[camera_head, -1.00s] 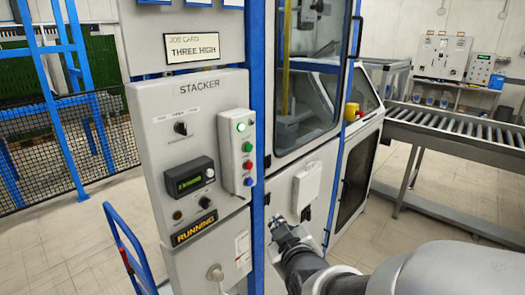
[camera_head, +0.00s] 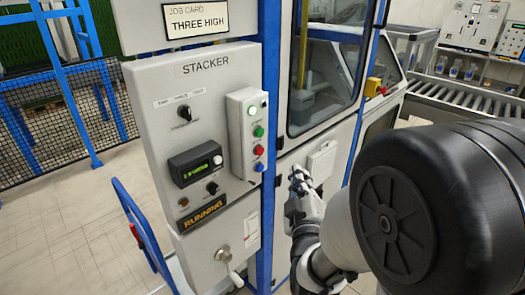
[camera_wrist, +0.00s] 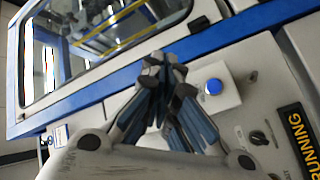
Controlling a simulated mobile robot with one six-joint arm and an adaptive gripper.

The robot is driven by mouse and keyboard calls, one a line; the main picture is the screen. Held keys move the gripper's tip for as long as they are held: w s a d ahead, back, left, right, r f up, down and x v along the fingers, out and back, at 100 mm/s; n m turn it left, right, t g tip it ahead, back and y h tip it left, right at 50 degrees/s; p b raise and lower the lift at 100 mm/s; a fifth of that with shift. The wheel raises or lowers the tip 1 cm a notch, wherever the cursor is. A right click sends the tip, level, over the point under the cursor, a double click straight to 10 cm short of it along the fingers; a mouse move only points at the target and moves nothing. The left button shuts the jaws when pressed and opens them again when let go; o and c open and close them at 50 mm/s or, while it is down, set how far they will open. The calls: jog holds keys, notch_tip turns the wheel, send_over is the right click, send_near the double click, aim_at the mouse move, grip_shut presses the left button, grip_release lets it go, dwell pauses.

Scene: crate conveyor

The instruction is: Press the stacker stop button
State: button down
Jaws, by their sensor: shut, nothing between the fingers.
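The stacker panel (camera_head: 150,95) carries a pale button box (camera_head: 238,130) on its right side. The box has a lit white lamp (camera_head: 252,110), a green button (camera_head: 258,131), a red button (camera_head: 258,150) and a blue button (camera_head: 259,168), top to bottom. In the wrist view the blue button (camera_wrist: 214,86) shows right of the fingers; the red one is not visible there. My gripper (camera_head: 296,176) is shut and empty, to the right of the box and slightly below the red button. Its fingertips also show in the wrist view (camera_wrist: 163,66). No contact with a button is visible.
A RUNNING sign (camera_head: 206,213) is lit below the display (camera_head: 196,165). A blue post (camera_head: 270,150) stands between panel and glazed cabinet (camera_head: 325,85). A yellow-and-red switch (camera_head: 374,87) is on the cabinet. A blue trolley frame (camera_head: 140,235) stands at lower left.

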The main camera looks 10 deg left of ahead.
aim_at(260, 151)
jog(key=w+a+p, duration=0.1)
jog(key=w+a, duration=0.4)
jog(key=a, duration=0.2)
jog(key=shift+w, duration=0.25)
dwell(1.4)
jog(key=shift+w+a, duration=0.25)
jog(key=shift+a, duration=0.05)
jog(key=shift+w+a+b, duration=0.3)
jog(key=shift+a, duration=0.05)
dwell(0.8)
jog(key=shift+s+d+b, duration=0.35)
jog(key=shift+s+d, duration=0.2)
jog(key=shift+d, duration=0.1)
dwell(0.3)
